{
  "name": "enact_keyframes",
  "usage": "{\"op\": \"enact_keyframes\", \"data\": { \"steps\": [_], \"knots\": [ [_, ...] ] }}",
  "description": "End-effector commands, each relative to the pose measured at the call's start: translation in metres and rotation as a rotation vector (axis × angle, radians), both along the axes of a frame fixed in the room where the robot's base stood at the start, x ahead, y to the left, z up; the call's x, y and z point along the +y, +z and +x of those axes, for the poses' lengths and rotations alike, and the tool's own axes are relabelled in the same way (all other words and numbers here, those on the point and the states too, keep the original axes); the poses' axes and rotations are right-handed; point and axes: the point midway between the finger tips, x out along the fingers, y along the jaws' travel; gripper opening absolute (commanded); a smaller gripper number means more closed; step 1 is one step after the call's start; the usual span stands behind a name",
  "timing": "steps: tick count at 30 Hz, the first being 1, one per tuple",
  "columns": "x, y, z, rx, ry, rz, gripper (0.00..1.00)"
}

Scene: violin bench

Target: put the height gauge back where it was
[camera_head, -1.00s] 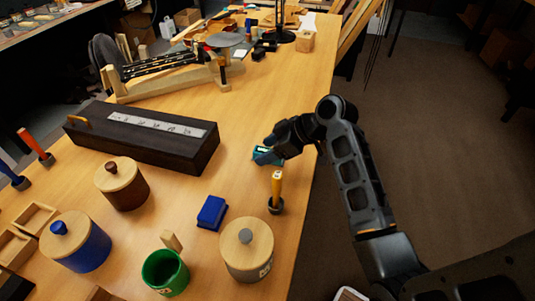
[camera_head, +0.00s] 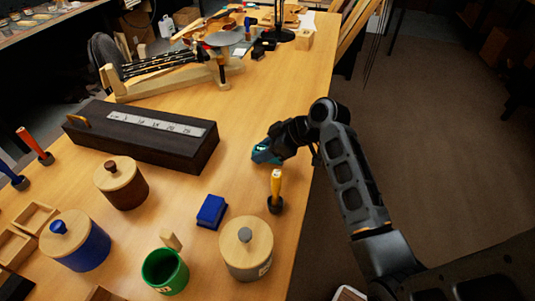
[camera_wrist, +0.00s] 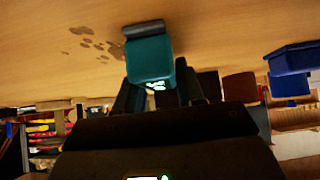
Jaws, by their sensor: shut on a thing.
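A small teal block with a dark grey end and a small light display is the height gauge, as far as I can tell. My gripper (camera_head: 282,147) is shut on this height gauge (camera_head: 262,154) near the right edge of the bench. In the wrist view the height gauge (camera_wrist: 150,60) sticks out from between my fingers (camera_wrist: 157,92), its dark end close to the wood. I cannot tell whether it touches the bench. A long dark block (camera_head: 133,146) with a white numbered strip (camera_head: 157,124) lies to the left, apart from it.
A yellow-handled tool (camera_head: 276,190) stands upright just in front of my gripper. A blue box (camera_head: 211,211), a lidded cream jar (camera_head: 246,252), a green cup (camera_head: 164,271) and a brown lidded jar (camera_head: 121,184) stand nearby. The bench (camera_head: 262,95) is clear behind my gripper.

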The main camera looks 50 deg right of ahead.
Motion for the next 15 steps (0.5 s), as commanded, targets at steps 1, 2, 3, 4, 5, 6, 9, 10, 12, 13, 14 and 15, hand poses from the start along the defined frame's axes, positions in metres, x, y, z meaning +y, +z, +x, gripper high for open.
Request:
{"op": "enact_keyframes", "data": {
  "steps": [1, 2, 3, 4, 5, 6, 9, 10, 12, 13, 14, 15],
  "knots": [
    [0.0, 0.0, 0.0, 0.0, 0.0, 0.0, 0.07],
    [0.0, 0.0, 0.0, 0.0, 0.0, 0.0, 0.02],
    [0.0, 0.0, 0.0, 0.0, 0.0, 0.0, 0.01],
    [0.0, 0.0, 0.0, 0.0, 0.0, 0.0, 0.01],
    [0.0, 0.0, 0.0, 0.0, 0.0, 0.0, 0.01],
    [0.0, 0.0, 0.0, 0.0, 0.0, 0.0, 0.01],
    [0.0, 0.002, 0.0, -0.001, -0.001, 0.0, 0.01],
    [0.0, 0.004, 0.0, -0.001, -0.001, 0.0, 0.01],
    [0.0, 0.008, 0.0, -0.002, -0.001, -0.002, 0.01],
    [0.0, 0.011, 0.0, -0.003, -0.001, -0.001, 0.01],
    [-0.001, 0.014, 0.001, -0.003, 0.0, -0.002, 0.01],
    [-0.001, 0.019, 0.0, -0.003, 0.0, -0.003, 0.01]
  ]
}}
